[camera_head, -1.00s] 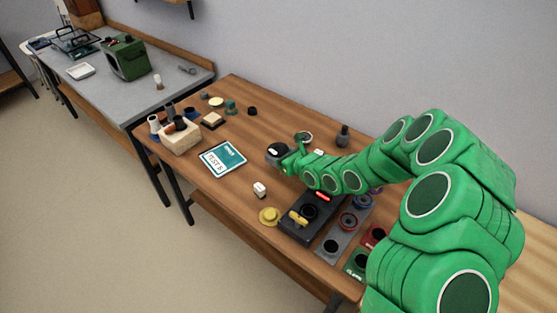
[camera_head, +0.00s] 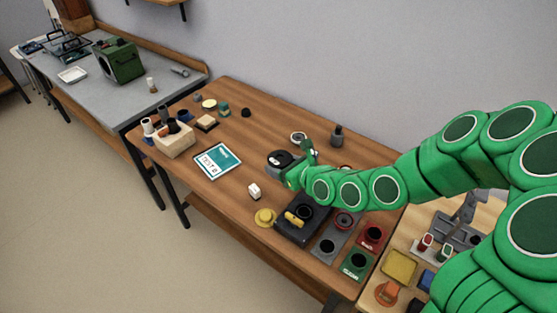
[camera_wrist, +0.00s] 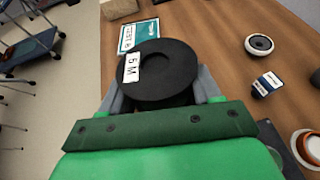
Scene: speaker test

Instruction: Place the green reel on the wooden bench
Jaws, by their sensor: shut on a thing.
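My gripper (camera_head: 289,171) is shut on a round black reel (camera_wrist: 180,67) with a white "5 M" label. Grey fingers show on both sides of the reel in the wrist view. In the head view the reel (camera_head: 279,158) is over the wooden bench (camera_head: 225,215); I cannot tell whether it touches the top. The held reel looks black, not green. A green block with a black round opening (camera_head: 355,263) stands at the bench's near right corner.
A dark box with a yellow part (camera_head: 297,220) and a red block (camera_head: 372,236) stand near my gripper. A teal-and-white sign (camera_head: 217,161) lies left of it. A second table with small parts is at right. The bench's front left is clear.

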